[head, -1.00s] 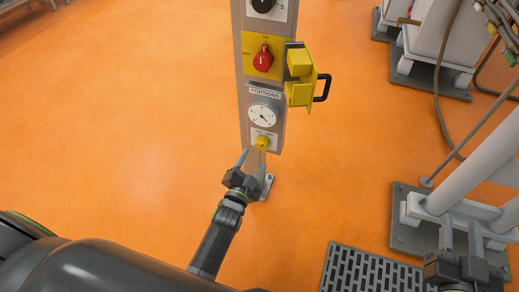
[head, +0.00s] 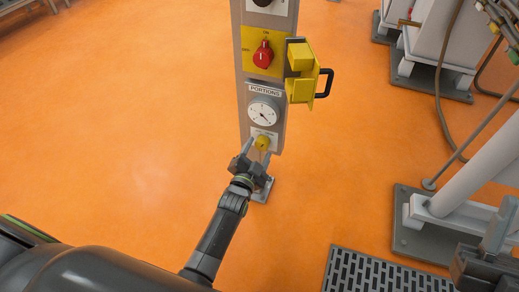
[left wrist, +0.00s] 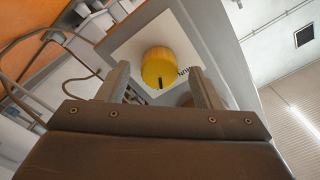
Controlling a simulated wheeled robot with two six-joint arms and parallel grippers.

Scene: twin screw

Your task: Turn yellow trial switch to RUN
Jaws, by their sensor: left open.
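The yellow trial switch (head: 262,143) is a small round knob low on the grey post, below the PORTIONS dial (head: 263,113). In the left wrist view the yellow knob (left wrist: 163,68) shows a dark mark at its lower edge, with partly hidden lettering on the white plate beside it. My left gripper (head: 256,148) is open at the knob, its fingers on either side in the picture. In the left wrist view the fingertips (left wrist: 158,78) flank the knob with gaps; I cannot tell if they touch it. My right gripper (head: 490,250) is partly cut off at the lower right.
Above the dial, a red rotary switch (head: 263,54) sits on a yellow plate, with an open yellow cover and black handle (head: 324,83) sticking out to the right. White machine legs (head: 460,190) and a floor grate (head: 375,272) lie to the right. The orange floor at left is clear.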

